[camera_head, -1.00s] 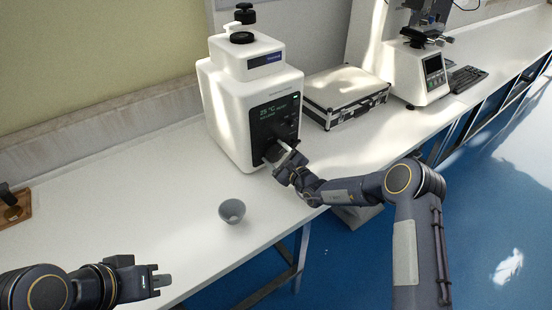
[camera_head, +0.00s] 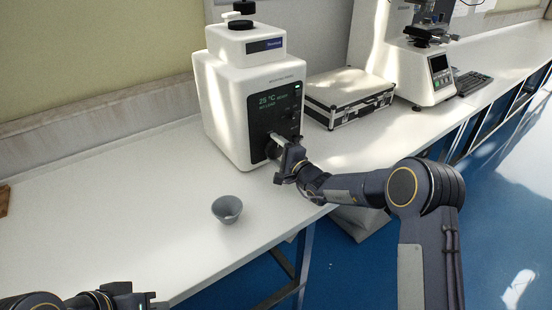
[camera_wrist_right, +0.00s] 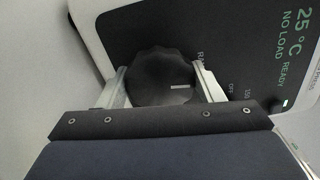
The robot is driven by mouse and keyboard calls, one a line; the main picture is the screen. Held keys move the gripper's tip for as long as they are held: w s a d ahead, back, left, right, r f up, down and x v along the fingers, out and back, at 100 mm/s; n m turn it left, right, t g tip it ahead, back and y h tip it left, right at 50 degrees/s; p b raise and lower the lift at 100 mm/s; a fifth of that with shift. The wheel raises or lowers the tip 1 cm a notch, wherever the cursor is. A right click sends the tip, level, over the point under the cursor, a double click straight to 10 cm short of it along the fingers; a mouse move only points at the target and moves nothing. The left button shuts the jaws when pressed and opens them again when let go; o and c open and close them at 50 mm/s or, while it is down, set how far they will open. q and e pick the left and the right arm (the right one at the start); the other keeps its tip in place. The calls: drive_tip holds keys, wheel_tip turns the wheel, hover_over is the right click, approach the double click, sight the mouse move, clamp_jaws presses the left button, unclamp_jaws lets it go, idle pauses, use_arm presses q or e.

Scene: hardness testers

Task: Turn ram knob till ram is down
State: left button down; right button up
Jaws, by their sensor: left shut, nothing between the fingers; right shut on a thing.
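The white tester (camera_head: 225,100) stands on the bench with a dark front panel. Its display reads 25 °C, READY, NO LOAD. The round black ram knob (camera_wrist_right: 160,72) sits low on the panel, with a white mark at its lower right in the right wrist view. My right gripper (camera_head: 275,143) is shut on the knob, one light finger on each side in the right wrist view (camera_wrist_right: 163,88). In the head view it mostly hides the knob. My left gripper (camera_head: 150,302) is shut and empty at the bottom edge, partly cut off.
A grey bowl (camera_head: 227,210) stands on the bench in front of the tester. A silver-edged case (camera_head: 348,98) lies right of the tester.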

drive_tip(key=shift+f+n+b, duration=0.15)
drive_tip(key=shift+n+b, duration=0.15)
drive_tip(key=o, duration=1)
drive_tip(key=shift+c, duration=0.2)
drive_tip(key=v, duration=0.8)
drive_tip(key=shift+b, duration=0.4)
